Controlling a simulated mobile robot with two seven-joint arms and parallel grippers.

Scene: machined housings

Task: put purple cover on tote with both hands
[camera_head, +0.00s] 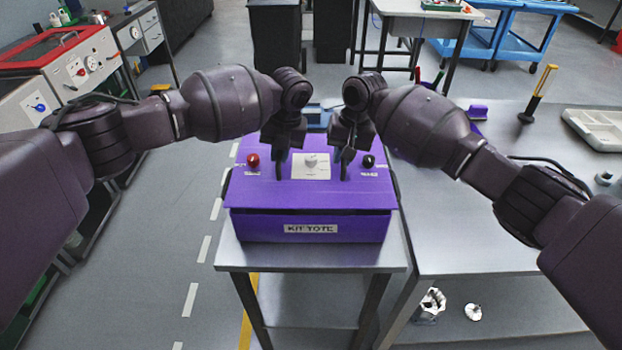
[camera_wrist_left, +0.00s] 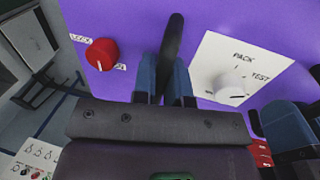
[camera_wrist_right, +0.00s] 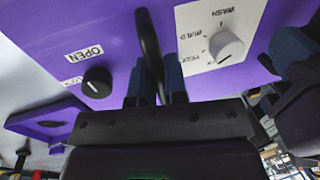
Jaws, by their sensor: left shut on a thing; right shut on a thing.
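The purple cover (camera_head: 255,193) lies level over the purple tote (camera_head: 265,228), labelled KIT TOTE, on a small metal table. A thin dark line shows between them at the front; I cannot tell if they touch all round. My left gripper (camera_head: 281,150) is shut on the cover's left black handle, which shows in the left wrist view (camera_wrist_left: 172,42). My right gripper (camera_head: 348,150) is shut on the right black handle, which shows in the right wrist view (camera_wrist_right: 147,38). Red (camera_head: 253,161), white (camera_head: 311,160) and black (camera_head: 368,161) knobs are on the cover. The tote's inside is hidden.
A larger metal table (camera_head: 480,215) stands close on the right, with a purple object (camera_head: 477,112), a yellow-handled tool (camera_head: 543,85) and a pale tray (camera_head: 597,128) on it. Machines with a red-framed panel (camera_head: 60,48) stand at the left. Open floor lies between.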

